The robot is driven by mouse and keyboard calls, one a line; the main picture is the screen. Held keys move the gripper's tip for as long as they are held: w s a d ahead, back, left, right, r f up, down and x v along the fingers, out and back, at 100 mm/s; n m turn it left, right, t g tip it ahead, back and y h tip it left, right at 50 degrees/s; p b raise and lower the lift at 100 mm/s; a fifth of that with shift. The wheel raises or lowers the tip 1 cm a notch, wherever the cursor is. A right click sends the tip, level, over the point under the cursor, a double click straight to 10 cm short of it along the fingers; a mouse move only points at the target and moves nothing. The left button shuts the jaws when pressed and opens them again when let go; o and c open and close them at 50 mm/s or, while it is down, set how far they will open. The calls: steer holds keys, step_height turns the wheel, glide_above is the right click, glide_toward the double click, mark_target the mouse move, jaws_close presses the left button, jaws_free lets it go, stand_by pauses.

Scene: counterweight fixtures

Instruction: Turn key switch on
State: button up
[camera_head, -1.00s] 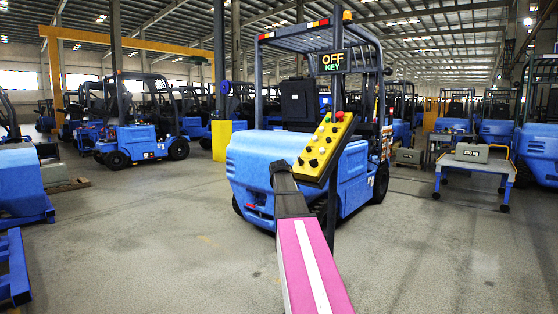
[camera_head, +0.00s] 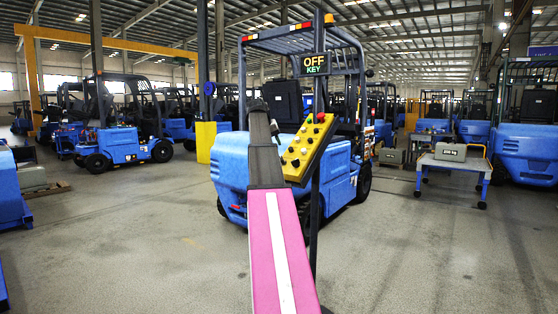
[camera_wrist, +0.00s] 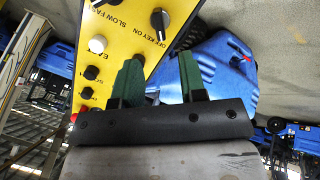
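The yellow control panel (camera_head: 318,143) stands on a post, tilted, with several knobs and buttons. In the wrist view, the key switch (camera_wrist: 159,20) is a round black knob with a pale pointer mark, beside the lettering OFF KEY ON. My gripper (camera_wrist: 160,57) has its two green fingers spread with an empty gap between them. The key switch lies beyond the fingertips, roughly in line with the gap, and looks apart from them. In the head view my arm hides the fingers and the panel's left part.
On the panel, another knob (camera_wrist: 97,3) sits by SLOW FAST, and smaller black knobs (camera_wrist: 92,73) run down the left. A blue forklift (camera_head: 232,160) stands close behind the panel. A cart (camera_head: 455,164) with a grey weight stands right.

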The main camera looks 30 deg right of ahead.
mark_target(282, 161)
steer(key=x, duration=0.9)
steer(key=shift+r, duration=0.1)
jaws_close()
